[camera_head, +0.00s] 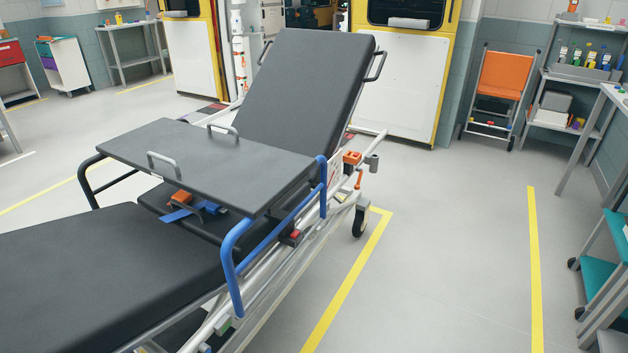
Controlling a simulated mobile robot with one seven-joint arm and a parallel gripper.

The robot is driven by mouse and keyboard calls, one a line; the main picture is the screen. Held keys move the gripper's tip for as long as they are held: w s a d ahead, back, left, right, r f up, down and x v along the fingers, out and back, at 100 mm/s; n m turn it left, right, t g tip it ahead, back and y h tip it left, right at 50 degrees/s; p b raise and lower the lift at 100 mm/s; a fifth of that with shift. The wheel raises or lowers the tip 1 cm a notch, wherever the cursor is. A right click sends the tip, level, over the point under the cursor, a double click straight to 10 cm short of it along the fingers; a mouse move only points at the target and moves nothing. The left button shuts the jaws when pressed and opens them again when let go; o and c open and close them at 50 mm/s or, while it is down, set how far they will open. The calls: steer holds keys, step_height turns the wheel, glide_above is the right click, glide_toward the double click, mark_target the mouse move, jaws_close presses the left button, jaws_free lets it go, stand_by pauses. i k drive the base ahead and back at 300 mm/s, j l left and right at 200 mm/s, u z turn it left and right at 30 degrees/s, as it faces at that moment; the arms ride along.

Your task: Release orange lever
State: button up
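A stretcher with a raised grey backrest (305,85) stands in the middle of the view. On its right side frame, near the backrest's foot, is an orange block (351,157). Just below it hangs a small orange lever-like part (359,180), roughly upright. I cannot tell which of these is the task's lever, nor whether it is latched. A small red and black part (290,237) sits further down the same side frame. My gripper is not in view.
A blue side rail (234,262) and a dark tray board (205,155) with two handles lie over the stretcher. An orange buckle (180,197) with blue straps shows beneath. Floor (440,230) right of the stretcher is clear. Shelving (600,290) stands at the right edge.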

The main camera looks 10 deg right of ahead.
mark_target(357, 186)
steer(key=z, duration=0.55)
steer(key=i+l+u, duration=0.15)
steer(key=i+l, duration=0.45)
steer(key=i+l+u, duration=0.15)
steer(key=i+l, duration=0.5)
steer(key=i+l+u, duration=0.15)
steer(key=i+l, duration=0.45)
steer(key=l, duration=0.1)
